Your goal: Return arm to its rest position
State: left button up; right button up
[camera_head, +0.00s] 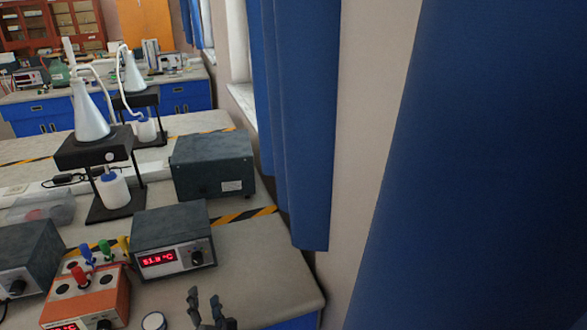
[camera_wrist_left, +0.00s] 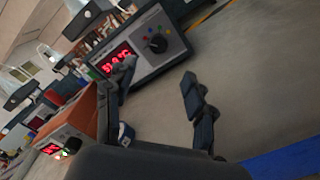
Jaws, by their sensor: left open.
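My left gripper (camera_head: 205,298) is at the bottom of the head view, in front of the grey box with a red display (camera_head: 172,241). Its two dark fingers point up and stand apart, with nothing between them. In the left wrist view the open gripper (camera_wrist_left: 158,78) shows its fingers on both sides, with the display box (camera_wrist_left: 150,45) beyond them. Only the finger part of my left arm shows in the head view. My right gripper is not in view.
A small round object (camera_head: 153,321) lies just left of my gripper. An orange box (camera_head: 88,298) with coloured plugs stands farther left. Behind are a dark grey box (camera_head: 213,165) and flask stands (camera_head: 95,150). The bench corner (camera_head: 290,280) at right is bare, beside a blue curtain (camera_head: 300,120).

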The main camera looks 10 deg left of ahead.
pick_arm(q)
jog(key=d+r+m+t+h, duration=0.2)
jog(key=d+r+m+h, duration=0.1)
jog(key=d+m+h, duration=1)
jog(key=s+d+f+m+g+h, duration=0.1)
jog(key=s+d+f+m+g, duration=0.25)
jog(key=m, duration=0.65)
jog(key=s+a+f+m+g+y, duration=0.1)
jog(key=s+a+m+g+y, duration=0.1)
jog(key=s+m+g, duration=0.35)
jog(key=s+a+f+m+g+y, duration=0.1)
jog(key=s+a+m+g, duration=0.1)
jog(key=s, duration=0.6)
jog(key=s+a+f+m+g+y, duration=0.1)
jog(key=s+a+m+g+y, duration=0.15)
jog(key=s, duration=0.45)
notch_tip(320, 180, down, 26)
jog(key=s+m+g, duration=0.1)
jog(key=s+g, duration=0.1)
jog(key=s+a+f, duration=0.2)
jog(key=s+f, duration=1.4)
jog(key=shift+s+a+g+h, duration=0.2)
jog(key=shift+a+g+h, duration=0.15)
jog(key=shift+a+g, duration=0.1)
